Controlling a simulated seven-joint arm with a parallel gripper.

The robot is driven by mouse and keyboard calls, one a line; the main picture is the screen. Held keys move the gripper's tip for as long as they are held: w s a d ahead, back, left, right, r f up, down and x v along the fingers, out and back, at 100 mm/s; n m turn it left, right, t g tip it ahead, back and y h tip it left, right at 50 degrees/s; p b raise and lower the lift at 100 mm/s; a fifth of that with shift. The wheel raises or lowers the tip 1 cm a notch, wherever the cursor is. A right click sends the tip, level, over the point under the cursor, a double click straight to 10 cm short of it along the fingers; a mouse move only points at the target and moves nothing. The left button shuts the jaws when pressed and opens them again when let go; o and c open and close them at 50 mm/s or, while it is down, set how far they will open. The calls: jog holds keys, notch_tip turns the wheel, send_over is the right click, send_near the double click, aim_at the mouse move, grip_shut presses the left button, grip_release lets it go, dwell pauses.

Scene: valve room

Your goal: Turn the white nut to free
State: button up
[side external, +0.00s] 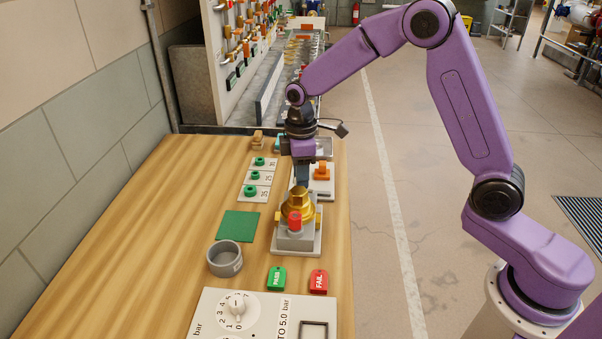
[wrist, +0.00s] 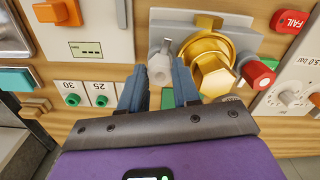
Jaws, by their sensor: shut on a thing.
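The white nut (wrist: 159,72) shows in the wrist view, on a small grey stem beside the brass valve body (wrist: 207,62). My gripper (wrist: 160,62) has its two blue fingers on either side of the nut, shut on it. In the side external view my gripper (side external: 301,182) points down just behind the brass valve (side external: 299,202); the nut is hidden there. A red knob (side external: 294,222) is at the valve's near side and also shows in the wrist view (wrist: 259,76). The valve stands on a grey base plate (side external: 297,246). How far the nut is turned cannot be told.
A grey cup (side external: 225,259), a green mat (side external: 238,225) and tiles with green pieces (side external: 257,177) lie left of the valve. Green PASS (side external: 276,279) and red FAIL (side external: 318,281) tags and a dial panel (side external: 215,303) are in front. The table's left side is clear.

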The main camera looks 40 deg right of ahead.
jog(key=shift+n, duration=0.7)
jog(key=shift+w+r, duration=0.1)
jog(key=o, duration=1.1)
jog(key=shift+c, duration=0.2)
notch_tip(320, 180, up, 17)
jog(key=shift+r, duration=0.15)
